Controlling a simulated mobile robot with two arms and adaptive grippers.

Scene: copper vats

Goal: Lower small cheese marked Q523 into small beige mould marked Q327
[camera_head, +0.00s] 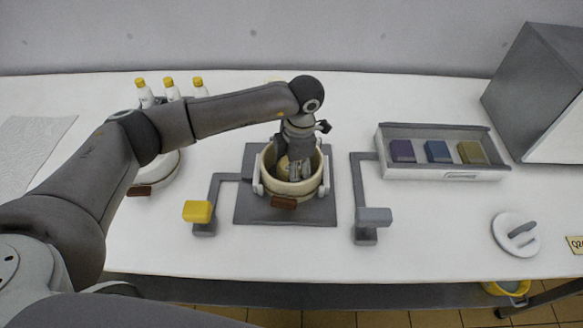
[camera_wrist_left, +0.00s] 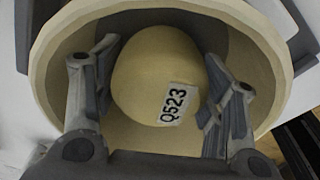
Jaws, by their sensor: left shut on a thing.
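The small cheese marked Q523 (camera_wrist_left: 155,82) is pale yellow and rounded, with its label facing my left wrist camera. My left gripper (camera_wrist_left: 160,95) has a finger on each side of it and is shut on it. The cheese is inside the rim of a beige round mould (camera_wrist_left: 262,55); whether it touches the bottom cannot be told. In the head view the mould (camera_head: 266,183) stands on a dark grey plate, and my left gripper (camera_head: 294,168) reaches down into it, mostly hiding the cheese. The mould's brown tag (camera_head: 283,202) is unreadable. My right gripper is not in view.
A yellow block (camera_head: 197,211) and a grey block (camera_head: 374,217) on brackets flank the plate. A tray (camera_head: 440,173) with coloured blocks is at right, near a grey box (camera_head: 535,90). White bottles (camera_head: 171,90) stand behind my arm. A white lid with a handle (camera_head: 515,234) lies front right.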

